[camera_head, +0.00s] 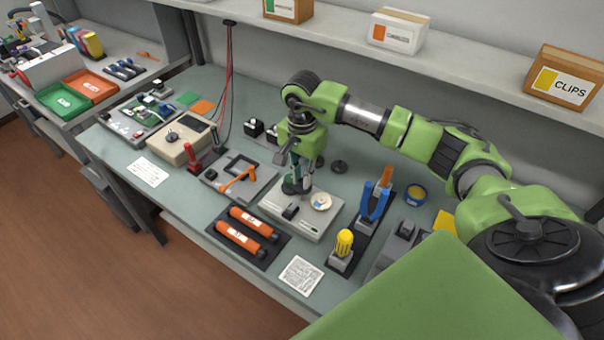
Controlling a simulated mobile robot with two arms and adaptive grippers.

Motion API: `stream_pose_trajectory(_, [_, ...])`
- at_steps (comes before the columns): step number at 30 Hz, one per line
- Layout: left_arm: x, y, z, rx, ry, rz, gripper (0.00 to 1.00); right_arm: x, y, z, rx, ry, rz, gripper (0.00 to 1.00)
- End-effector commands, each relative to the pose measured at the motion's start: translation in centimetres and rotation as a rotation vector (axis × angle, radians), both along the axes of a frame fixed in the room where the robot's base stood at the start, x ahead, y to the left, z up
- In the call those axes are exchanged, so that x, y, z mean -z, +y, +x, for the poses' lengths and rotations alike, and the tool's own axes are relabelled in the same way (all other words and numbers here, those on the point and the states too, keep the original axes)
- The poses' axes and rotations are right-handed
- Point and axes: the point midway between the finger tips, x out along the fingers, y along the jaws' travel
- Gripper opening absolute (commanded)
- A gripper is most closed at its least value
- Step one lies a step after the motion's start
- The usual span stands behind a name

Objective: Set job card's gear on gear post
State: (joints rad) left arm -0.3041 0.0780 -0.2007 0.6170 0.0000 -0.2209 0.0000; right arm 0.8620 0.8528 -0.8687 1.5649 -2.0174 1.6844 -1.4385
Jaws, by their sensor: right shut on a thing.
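My right gripper (298,176) points down over the light grey fixture plate (300,228). It is shut on a small dark round part, likely the gear (290,188), low over the plate's back left area. The fingers partly cover it, and I cannot tell if it touches the plate or a post. No gear post is clearly visible. The plate also bears a pale round disc (320,201) and a black block (290,212). Another dark round part, perhaps a gear (339,167), lies behind on the bench. A white printed card (300,275) lies at the front edge; its print is unreadable. My left gripper is out of view.
A tray with orange cartridges (246,232) lies front left of the plate. A yellow screwdriver (344,242) and blue-handled pliers (375,203) stand upright at the right. A grey tray with an orange tool (240,178) is left. A shelf (345,41) overhangs the back.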

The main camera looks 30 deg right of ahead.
Motion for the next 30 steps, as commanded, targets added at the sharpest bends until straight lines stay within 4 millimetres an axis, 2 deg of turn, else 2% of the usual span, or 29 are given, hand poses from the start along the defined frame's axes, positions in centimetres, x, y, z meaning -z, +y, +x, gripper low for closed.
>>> stream_pose_trajectory(19, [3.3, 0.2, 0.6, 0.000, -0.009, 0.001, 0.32, 4.2, 0.0, 0.0, 0.000, -0.001, 0.000, 0.00])
stream_pose_trajectory(30, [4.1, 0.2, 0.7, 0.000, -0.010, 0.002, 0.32, 4.9, 0.0, 0.0, 0.000, -0.001, 0.000, 0.00])
